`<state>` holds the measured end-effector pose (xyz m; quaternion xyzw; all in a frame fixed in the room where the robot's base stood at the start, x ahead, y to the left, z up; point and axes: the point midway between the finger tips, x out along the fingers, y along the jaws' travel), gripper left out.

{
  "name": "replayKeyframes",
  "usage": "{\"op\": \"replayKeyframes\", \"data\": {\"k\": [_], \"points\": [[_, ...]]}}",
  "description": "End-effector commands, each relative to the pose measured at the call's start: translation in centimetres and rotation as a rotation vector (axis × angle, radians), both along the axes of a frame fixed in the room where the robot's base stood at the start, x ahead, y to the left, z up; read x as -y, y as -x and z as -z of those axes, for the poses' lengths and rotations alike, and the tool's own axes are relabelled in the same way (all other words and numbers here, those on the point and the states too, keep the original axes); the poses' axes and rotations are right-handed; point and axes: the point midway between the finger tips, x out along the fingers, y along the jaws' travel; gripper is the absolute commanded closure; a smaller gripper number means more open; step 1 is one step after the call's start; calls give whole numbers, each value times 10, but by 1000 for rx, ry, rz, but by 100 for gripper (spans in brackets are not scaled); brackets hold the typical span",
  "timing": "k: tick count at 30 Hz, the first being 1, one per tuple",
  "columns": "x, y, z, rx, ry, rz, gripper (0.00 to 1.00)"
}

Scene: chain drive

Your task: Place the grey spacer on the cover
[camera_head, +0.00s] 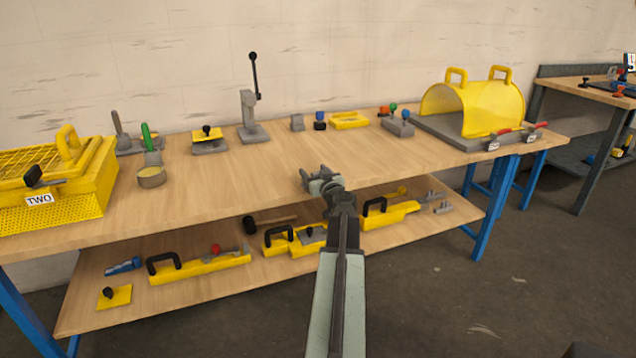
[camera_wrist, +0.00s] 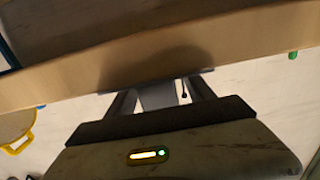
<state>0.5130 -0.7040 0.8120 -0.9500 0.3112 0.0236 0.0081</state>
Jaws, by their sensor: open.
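Two yellow covers stand on the bench: an arched one with two handles (camera_head: 478,106) at the right end, and a mesh one labelled TWO (camera_head: 85,185) at the left. I cannot tell which one is meant. A small grey block (camera_head: 297,123) at the back middle may be the grey spacer; it is too small to be sure. My gripper (camera_head: 312,178) is open and empty near the bench's front edge, apart from both covers.
The bench top (camera_head: 250,185) is clear around its middle. A grey lever press (camera_head: 252,115), a yellow tray (camera_head: 350,120) and a grey block with coloured knobs (camera_head: 398,127) stand along the back. The lower shelf (camera_head: 205,295) holds yellow tools with black handles. Another bench stands far right.

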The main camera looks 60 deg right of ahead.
Motion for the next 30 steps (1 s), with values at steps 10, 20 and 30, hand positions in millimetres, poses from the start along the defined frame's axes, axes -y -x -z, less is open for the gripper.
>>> {"op": "replayKeyframes", "data": {"k": [10,20,30], "points": [[0,1,0,0,0,1,88],[0,2,-2,0,0,1,100],[1,2,-53,0,0,2,100]]}}
